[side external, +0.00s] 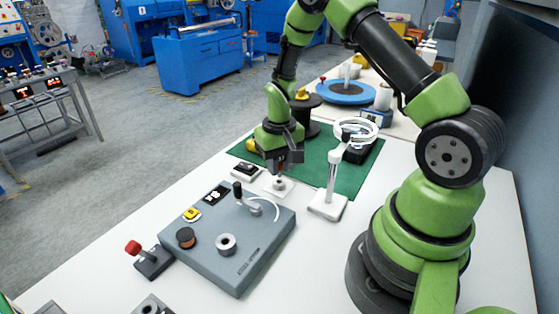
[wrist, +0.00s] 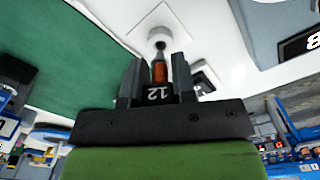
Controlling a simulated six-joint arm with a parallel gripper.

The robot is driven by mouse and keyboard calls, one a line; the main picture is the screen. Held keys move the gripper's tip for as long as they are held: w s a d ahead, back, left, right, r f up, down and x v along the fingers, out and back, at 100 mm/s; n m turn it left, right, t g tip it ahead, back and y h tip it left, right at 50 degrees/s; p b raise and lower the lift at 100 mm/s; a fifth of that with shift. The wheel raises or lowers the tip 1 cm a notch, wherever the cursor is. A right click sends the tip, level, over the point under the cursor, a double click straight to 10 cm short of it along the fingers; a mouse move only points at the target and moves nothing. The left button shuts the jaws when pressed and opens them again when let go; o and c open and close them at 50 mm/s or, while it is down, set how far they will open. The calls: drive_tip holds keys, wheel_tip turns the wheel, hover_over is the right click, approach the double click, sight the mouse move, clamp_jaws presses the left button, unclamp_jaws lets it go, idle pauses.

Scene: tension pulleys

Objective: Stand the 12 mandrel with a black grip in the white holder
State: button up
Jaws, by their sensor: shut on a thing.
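My gripper (side external: 283,160) points down over the white holder (side external: 280,187), which stands on a pale square plate on the white table. In the wrist view, my gripper (wrist: 157,66) is shut on the 12 mandrel (wrist: 159,72). Its black grip marked "12" lies between the fingers, with an orange-brown section and a grey tip beyond. The tip points at the round white holder (wrist: 159,36) and meets its near edge in the picture. I cannot tell whether the tip is in the holder's hole or just above it.
A grey fixture block (side external: 228,238) with a black-topped post and discs lies in front. A white stand with a ring lamp (side external: 331,180) rises close on the right. A small dark-topped box (side external: 246,171) is left.

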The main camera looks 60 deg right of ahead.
drive_tip(key=shift+f, duration=1.4)
idle(1.4)
drive_tip(key=o, duration=1.3)
drive_tip(key=shift+o, duration=0.2)
drive_tip(key=shift+r, duration=4)
